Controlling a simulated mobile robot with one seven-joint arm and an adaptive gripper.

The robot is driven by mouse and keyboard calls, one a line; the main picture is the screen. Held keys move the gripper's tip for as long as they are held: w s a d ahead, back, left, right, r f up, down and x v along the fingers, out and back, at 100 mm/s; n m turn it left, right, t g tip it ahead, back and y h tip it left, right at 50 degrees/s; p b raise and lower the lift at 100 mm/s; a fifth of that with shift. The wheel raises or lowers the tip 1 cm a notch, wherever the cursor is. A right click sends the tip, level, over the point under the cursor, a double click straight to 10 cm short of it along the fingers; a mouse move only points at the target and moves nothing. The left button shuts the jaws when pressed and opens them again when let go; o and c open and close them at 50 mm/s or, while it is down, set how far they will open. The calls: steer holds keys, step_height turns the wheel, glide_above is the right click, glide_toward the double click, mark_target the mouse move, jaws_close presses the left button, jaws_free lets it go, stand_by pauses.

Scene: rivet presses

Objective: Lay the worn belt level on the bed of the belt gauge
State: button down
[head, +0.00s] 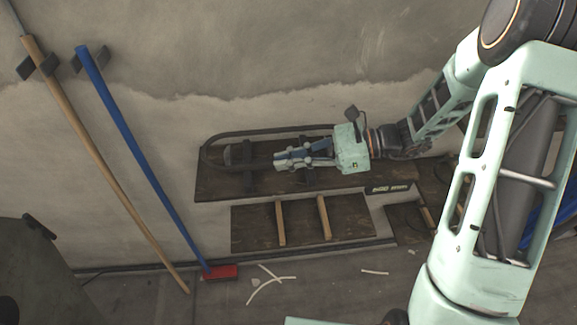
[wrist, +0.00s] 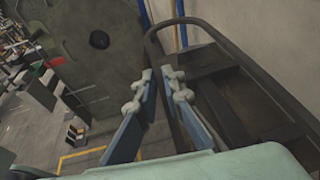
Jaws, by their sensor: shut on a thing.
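The worn belt (head: 270,133) is a dark, long closed loop in the head view, its rounded end at the left. It also shows in the wrist view (wrist: 208,29), curving at the top and running down the right side. My gripper (head: 278,159) is shut on the belt's near strand, and that strand passes between the fingers (wrist: 163,80) in the wrist view. The bed of the belt gauge appears to be the dark board (head: 225,188) with dark crossbars under the belt. I cannot tell whether the belt touches the bed. My gripper and wrist hide the right part of the loop.
A lower dark board (head: 255,230) carries two light wooden bars (head: 324,218). A small dark label plate (head: 390,187) is at the right. A wooden pole (head: 100,155) and a blue pole (head: 135,150) lean on the wall. White scraps (head: 265,285) lie on the floor.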

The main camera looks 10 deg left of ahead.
steer(key=shift+w+a+f+b, duration=0.15)
steer(key=shift+w+f+b, duration=0.45)
steer(key=shift+f, duration=0.45)
steer(key=shift+w+a+f+b, duration=0.1)
steer(key=shift+w+f+b, duration=0.25)
steer(key=shift+f+b, duration=0.55)
steer(key=shift+w+a+f+b, duration=0.15)
steer(key=shift+w+f+b, duration=0.4)
steer(key=shift+f, duration=0.65)
steer(key=shift+s, duration=0.1)
steer(key=c, duration=2)
jaws_free()
steer(key=shift+o, duration=0.2)
steer(key=shift+d, duration=0.1)
steer(key=v, duration=1.2)
